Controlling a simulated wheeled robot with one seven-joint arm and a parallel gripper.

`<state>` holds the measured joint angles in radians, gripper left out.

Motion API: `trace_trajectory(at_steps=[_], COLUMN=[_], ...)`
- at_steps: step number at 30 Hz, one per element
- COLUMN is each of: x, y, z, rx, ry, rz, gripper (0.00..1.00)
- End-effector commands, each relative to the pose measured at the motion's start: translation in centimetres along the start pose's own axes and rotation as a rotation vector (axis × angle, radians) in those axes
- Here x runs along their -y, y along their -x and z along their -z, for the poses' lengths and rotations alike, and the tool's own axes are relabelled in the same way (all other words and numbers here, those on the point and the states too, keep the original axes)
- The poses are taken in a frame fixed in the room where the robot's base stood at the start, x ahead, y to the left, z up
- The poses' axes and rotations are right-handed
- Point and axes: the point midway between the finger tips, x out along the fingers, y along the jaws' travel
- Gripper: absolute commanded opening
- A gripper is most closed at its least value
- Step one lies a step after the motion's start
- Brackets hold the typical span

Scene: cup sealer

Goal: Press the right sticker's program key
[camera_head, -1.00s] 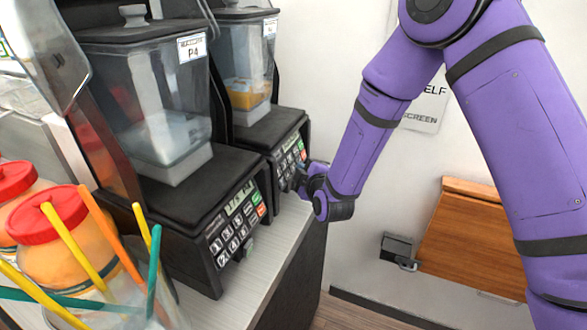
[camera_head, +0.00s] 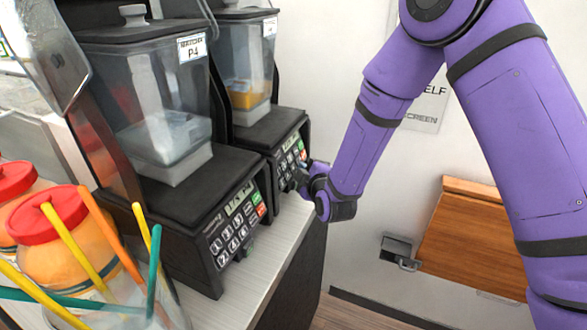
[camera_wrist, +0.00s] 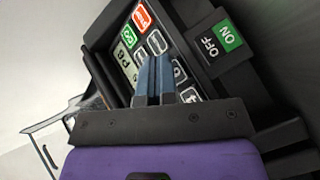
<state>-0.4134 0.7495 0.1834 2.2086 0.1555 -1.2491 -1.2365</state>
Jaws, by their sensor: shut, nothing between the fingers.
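The right blender (camera_head: 266,128) has a clear jug with orange contents and a white sticker (camera_head: 270,27), too small to read. Its slanted keypad (camera_head: 291,155) faces right. My gripper (camera_head: 297,182) is shut at the lower part of this keypad. In the wrist view, the shut blue-grey fingertips (camera_wrist: 155,62) lie over the middle of the keypad (camera_wrist: 129,38), hiding some keys. I cannot tell whether they touch a key. Red and green keys and a small display (camera_wrist: 126,60) show beyond them. The left blender (camera_head: 190,190) bears a sticker reading P4 (camera_head: 192,50).
An OFF/ON switch (camera_wrist: 222,42) sits beside the keypad in the wrist view. The counter (camera_head: 272,247) holds red-lidded jars (camera_head: 50,214) and colored straws (camera_head: 112,235) at left. A wooden flap (camera_head: 468,240) is on the wall at right.

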Motion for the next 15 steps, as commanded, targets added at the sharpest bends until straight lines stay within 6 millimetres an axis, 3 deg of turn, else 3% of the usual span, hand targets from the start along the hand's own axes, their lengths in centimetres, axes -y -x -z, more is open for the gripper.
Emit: trace_trajectory(at_steps=[15], x=[-0.52], y=[0.63], z=[-0.52], rx=[0.002], ry=[0.000], rz=[-0.001], gripper=[0.00])
